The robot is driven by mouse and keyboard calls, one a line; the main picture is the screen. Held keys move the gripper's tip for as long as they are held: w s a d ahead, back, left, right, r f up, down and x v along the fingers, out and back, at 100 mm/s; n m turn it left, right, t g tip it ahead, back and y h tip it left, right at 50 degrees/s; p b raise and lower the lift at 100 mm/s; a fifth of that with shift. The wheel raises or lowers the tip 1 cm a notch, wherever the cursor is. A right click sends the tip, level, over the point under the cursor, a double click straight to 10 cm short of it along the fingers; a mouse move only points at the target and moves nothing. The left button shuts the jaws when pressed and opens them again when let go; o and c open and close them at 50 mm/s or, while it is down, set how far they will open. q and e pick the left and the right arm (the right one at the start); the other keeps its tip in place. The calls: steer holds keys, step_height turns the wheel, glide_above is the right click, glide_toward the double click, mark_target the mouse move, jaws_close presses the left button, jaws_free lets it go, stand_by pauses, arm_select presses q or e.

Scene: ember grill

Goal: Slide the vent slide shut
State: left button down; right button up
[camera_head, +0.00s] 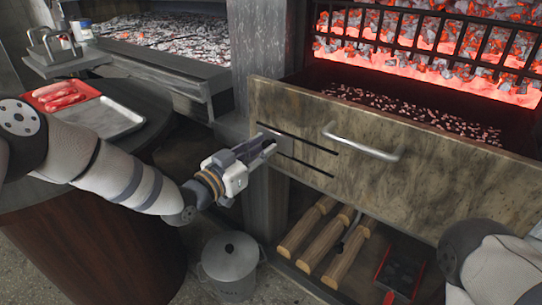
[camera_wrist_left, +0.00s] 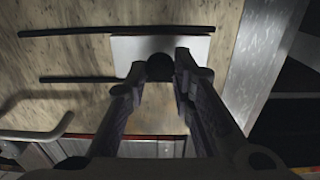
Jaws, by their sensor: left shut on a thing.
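The vent slide (camera_wrist_left: 191,47) is a light metal plate with a dark round knob (camera_wrist_left: 159,66). It sits on the wooden-looking drawer front (camera_head: 400,165) at one end of two dark parallel slots. In the head view the plate (camera_head: 281,139) is at the slots' left end, partly hidden by my left gripper (camera_head: 268,149). My left gripper (camera_wrist_left: 160,75) is shut on the knob, with a finger on each side of it. Long stretches of both slots lie uncovered beside the plate. My right gripper is not in view; only part of my right arm shows at the lower right.
A metal bar handle (camera_head: 362,145) sticks out of the drawer front, right of the slots. Glowing coals (camera_head: 430,65) burn behind a grate above. Below are several logs (camera_head: 305,225) and a lidded pot (camera_head: 229,265). A red tray (camera_head: 65,97) of meat stands at left.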

arm_select(q)
steer(key=c, duration=1.4)
jaws_free()
steer(key=shift+w+a, duration=0.15)
steer(key=shift+a, duration=0.15)
steer(key=v, duration=1.2)
steer(key=shift+d, duration=0.1)
